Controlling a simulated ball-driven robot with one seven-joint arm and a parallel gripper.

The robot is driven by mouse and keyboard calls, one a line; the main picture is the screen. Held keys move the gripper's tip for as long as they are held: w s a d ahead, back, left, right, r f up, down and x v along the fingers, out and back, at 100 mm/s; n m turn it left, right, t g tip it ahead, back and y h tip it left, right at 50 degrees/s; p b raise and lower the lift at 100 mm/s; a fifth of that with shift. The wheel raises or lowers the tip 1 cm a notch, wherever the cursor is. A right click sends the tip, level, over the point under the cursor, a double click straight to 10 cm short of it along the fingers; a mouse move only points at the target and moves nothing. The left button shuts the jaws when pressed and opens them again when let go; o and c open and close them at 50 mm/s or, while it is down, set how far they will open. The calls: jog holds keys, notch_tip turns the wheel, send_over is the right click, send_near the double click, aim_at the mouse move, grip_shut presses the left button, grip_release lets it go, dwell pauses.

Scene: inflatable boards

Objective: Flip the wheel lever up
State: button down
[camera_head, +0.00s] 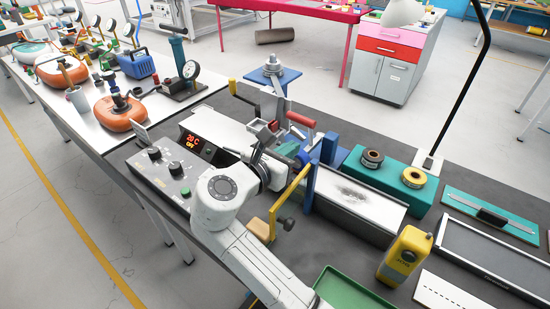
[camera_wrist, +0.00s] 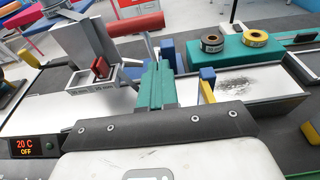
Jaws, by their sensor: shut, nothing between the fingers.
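A lever with a thick red handle (camera_head: 300,119) stands on the bench machine beyond my gripper; which lever is the wheel lever is not marked. In the wrist view the red handle (camera_wrist: 135,25) is at the top, and its thin metal bar runs down behind my fingers. My gripper (camera_head: 293,145) is close to this lever, on its near side. In the wrist view the green fingers of my gripper (camera_wrist: 160,68) are together and empty, apart from the handle in the picture. The lever's lower end is hidden.
A blue upright (camera_head: 328,148) and a yellow-and-blue bar (camera_head: 302,178) stand close right of my gripper. A small red block (camera_wrist: 100,67) sits left of the fingers. A control box (camera_head: 160,165) and a teal block with tape rolls (camera_head: 385,182) flank the machine.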

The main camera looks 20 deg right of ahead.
jog(key=shift+w+d+r+p, duration=0.1)
jog(key=shift+w+d+r, duration=0.25)
jog(key=shift+d, duration=0.15)
jog(key=shift+w+d+r+p, duration=0.1)
jog(key=shift+w+d+r, duration=0.1)
jog(key=shift+d+r, duration=0.3)
jog(key=shift+w+d+r+p, duration=0.1)
jog(key=shift+w+d+r, duration=0.2)
jog(key=shift+d, duration=0.25)
